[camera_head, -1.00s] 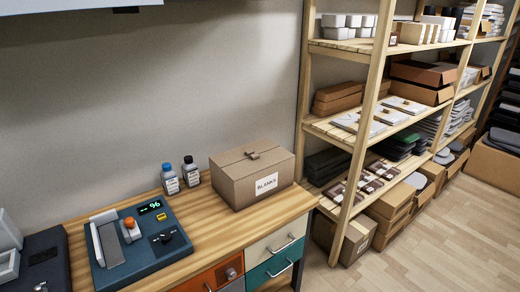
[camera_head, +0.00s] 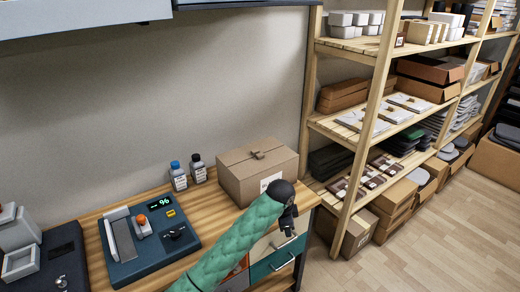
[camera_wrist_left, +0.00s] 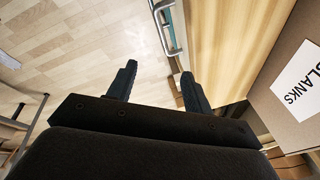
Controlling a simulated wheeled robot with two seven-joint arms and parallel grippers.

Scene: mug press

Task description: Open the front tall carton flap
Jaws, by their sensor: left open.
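The brown carton (camera_head: 247,172) stands on the right end of the wooden bench. Its top flaps (camera_head: 256,154) lie shut along a seam with a small tab at the middle. My left arm in a green padded sleeve reaches across the bench. My left gripper (camera_head: 290,222) is just in front of the carton's front right side, hiding part of its white label. In the left wrist view the open, empty fingers (camera_wrist_left: 158,82) point down past the bench edge. The carton (camera_wrist_left: 291,100) with its "BLANKS" label is on the right there, apart from the fingers. My right gripper is not in view.
A blue device (camera_head: 150,240) with a green display and two small bottles (camera_head: 188,173) stand left of the carton. Drawers with bar handles (camera_head: 285,243) are under the bench. A wooden shelf rack (camera_head: 362,130) stands close on the right. Floor (camera_head: 440,240) is clear at front right.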

